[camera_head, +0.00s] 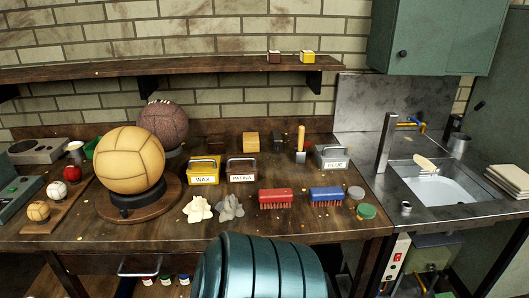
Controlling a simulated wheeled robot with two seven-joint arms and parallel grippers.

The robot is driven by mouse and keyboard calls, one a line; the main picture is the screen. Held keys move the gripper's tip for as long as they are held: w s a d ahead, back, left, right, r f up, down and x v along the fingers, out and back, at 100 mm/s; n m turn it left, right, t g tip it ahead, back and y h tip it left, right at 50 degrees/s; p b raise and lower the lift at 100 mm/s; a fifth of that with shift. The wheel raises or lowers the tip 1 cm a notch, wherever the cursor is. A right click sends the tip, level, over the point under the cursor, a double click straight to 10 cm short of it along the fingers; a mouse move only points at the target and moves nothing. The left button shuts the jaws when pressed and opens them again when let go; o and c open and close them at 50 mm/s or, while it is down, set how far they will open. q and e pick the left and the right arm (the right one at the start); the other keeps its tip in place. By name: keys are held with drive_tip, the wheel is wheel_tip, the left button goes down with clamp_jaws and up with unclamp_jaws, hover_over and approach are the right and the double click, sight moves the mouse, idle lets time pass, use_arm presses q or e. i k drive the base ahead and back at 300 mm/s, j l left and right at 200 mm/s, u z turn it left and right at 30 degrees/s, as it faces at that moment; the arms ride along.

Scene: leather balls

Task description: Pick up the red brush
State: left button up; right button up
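The red brush (275,197) lies on the wooden workbench (160,238) with its bristles facing down, right of the middle of the head view. A blue brush (326,195) lies close to its right, apart from it. Nothing covers the red brush. Neither my left nor my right gripper can be made out in the head view.
Behind the red brush stand a patina box (242,171), a wax box (203,173) and a glue box (331,157). Crumpled cloths (229,207) lie to its left. A green-lidded jar (366,212) is at right. A large tan ball (130,160) stands left.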

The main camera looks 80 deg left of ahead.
sight(280, 197)
drive_tip(key=u, duration=2.55)
